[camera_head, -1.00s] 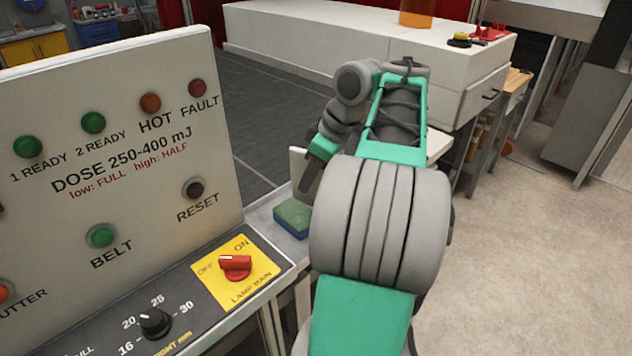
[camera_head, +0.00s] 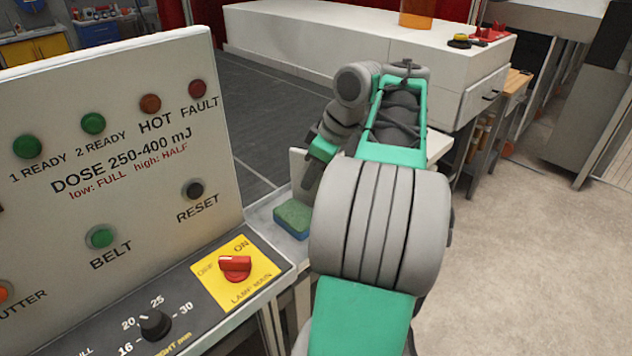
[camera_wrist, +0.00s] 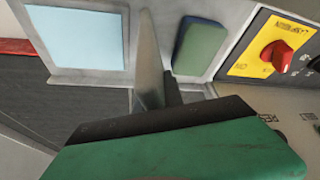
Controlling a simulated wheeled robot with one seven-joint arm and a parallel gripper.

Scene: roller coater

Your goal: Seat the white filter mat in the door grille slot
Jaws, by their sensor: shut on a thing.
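My gripper (camera_wrist: 152,98) shows at the lower middle of the wrist view, its green body and dark edge filling the bottom. It is shut on a thin pale piece, apparently the white filter mat (camera_wrist: 150,58), seen nearly edge-on and standing out from the jaws. In the head view my gripper (camera_head: 312,172) is small and dark beyond my arm, above a grey ledge. I cannot pick out the door grille slot in either view.
A green-and-blue sponge (camera_head: 293,218) lies on the ledge, close to my gripper. A pale blue square (camera_wrist: 76,38) lies on the other side in the wrist view. The control panel with a red lamp switch (camera_head: 235,268) stands left. A white cabinet (camera_head: 330,40) stands behind.

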